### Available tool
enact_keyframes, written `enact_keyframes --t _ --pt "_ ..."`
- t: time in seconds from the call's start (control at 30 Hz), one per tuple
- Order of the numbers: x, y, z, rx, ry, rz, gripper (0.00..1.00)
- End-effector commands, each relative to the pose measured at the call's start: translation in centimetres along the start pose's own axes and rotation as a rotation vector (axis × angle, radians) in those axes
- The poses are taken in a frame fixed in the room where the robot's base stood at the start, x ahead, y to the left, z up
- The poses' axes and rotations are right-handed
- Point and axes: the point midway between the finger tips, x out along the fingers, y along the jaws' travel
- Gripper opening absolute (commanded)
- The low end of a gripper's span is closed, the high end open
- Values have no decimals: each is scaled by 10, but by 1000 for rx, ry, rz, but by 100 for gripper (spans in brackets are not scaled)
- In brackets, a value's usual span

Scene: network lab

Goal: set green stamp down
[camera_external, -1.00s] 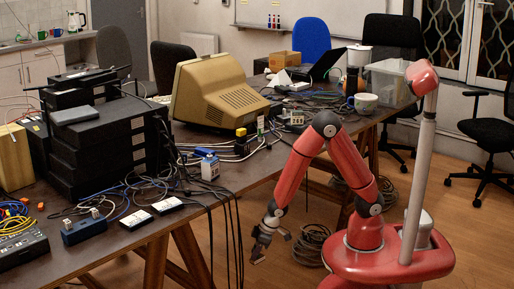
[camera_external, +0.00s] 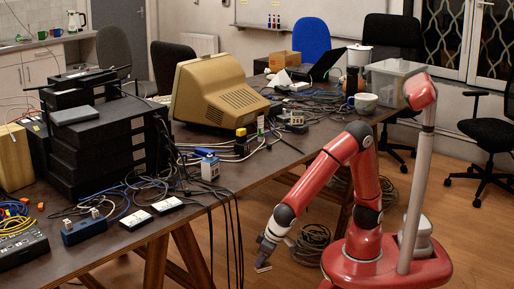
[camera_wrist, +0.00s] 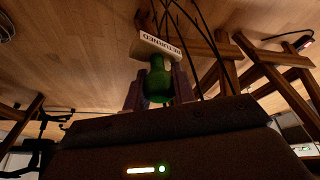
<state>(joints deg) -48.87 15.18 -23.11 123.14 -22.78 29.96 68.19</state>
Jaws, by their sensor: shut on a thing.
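My gripper (camera_wrist: 159,88) is shut on the green stamp (camera_wrist: 158,80) in the wrist view. The stamp's green handle is between the two fingers, and its pale base with dark lettering points away from my gripper. In the external view my gripper (camera_external: 265,258) hangs low over the wooden floor, in front of the table's edge and below the tabletop. The stamp's pale base (camera_external: 263,268) shows just under the fingers. The green handle is too small or hidden there to make out.
The long dark table (camera_external: 240,180) is crowded with a beige monitor (camera_external: 215,92), black boxes (camera_external: 100,145) and cables. Black cables hang over its front edge near my gripper. Wooden trestle legs (camera_external: 192,255) stand below. A cable coil (camera_external: 312,243) lies on the floor.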

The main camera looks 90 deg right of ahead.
Motion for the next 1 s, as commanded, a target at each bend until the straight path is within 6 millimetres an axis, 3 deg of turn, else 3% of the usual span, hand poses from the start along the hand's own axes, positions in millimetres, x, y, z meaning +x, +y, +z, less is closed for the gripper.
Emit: enact_keyframes --t 0.17,0.33,0.53,0.77,1.0 --pt "-25 -21 -4 -3 3 -8 3" --pt "-67 -47 -19 -46 5 -30 3" --pt "-146 -60 -74 -213 7 -98 3" --pt "-226 -28 -158 -379 6 -167 3" --pt "-303 48 -235 -436 7 -186 3"
